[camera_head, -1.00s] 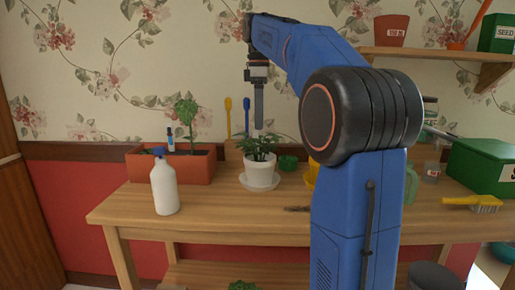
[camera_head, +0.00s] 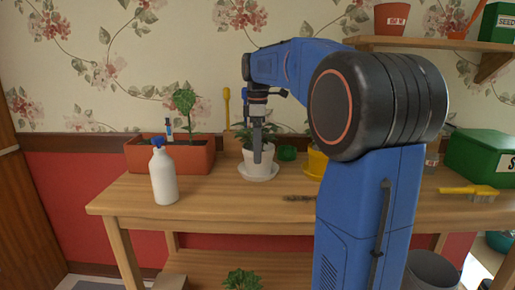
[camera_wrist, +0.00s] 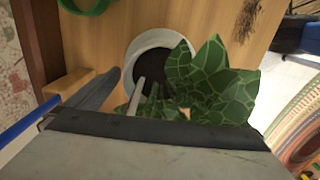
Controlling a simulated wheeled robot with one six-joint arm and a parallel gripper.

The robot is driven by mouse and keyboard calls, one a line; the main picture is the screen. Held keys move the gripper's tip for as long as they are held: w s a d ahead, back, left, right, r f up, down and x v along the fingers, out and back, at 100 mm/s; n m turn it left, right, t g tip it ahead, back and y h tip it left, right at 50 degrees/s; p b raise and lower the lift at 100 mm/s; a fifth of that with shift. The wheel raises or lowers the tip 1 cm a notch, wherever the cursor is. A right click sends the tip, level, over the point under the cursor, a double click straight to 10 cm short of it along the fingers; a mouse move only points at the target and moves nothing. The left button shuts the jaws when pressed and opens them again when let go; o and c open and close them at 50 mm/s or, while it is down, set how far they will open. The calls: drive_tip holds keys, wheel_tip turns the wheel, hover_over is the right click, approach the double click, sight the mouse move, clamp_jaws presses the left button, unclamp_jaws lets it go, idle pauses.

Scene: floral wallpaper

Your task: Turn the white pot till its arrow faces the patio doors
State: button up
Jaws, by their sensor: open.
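The white pot (camera_head: 268,161) stands upright on a white saucer (camera_head: 259,178) on the wooden bench and holds a leafy green plant (camera_head: 240,135). My gripper (camera_head: 257,158) points down at the pot, its fingers overlapping the pot's front in the head view. Whether they touch the pot cannot be told. The jaws are open. In the wrist view the pot's round rim (camera_wrist: 138,47) and dark soil show beyond the gripper body, with patterned leaves (camera_wrist: 215,80) covering its right side. No arrow shows on the pot's visible parts. No patio doors are recognisable.
A white spray bottle (camera_head: 164,178) and terracotta planter (camera_head: 198,159) stand left. A yellow-handled brush (camera_head: 470,190) lies far right.

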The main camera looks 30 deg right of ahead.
drive_tip(key=shift+f, duration=0.25)
drive_tip(key=c, duration=1.4)
drive_tip(key=shift+c, duration=0.2)
drive_tip(key=shift+r, duration=0.25)
drive_tip(key=shift+m, duration=3)
drive_tip(key=shift+w+d+m, duration=0.1)
drive_tip(key=shift+m, duration=1.9)
drive_tip(key=shift+f, duration=0.3)
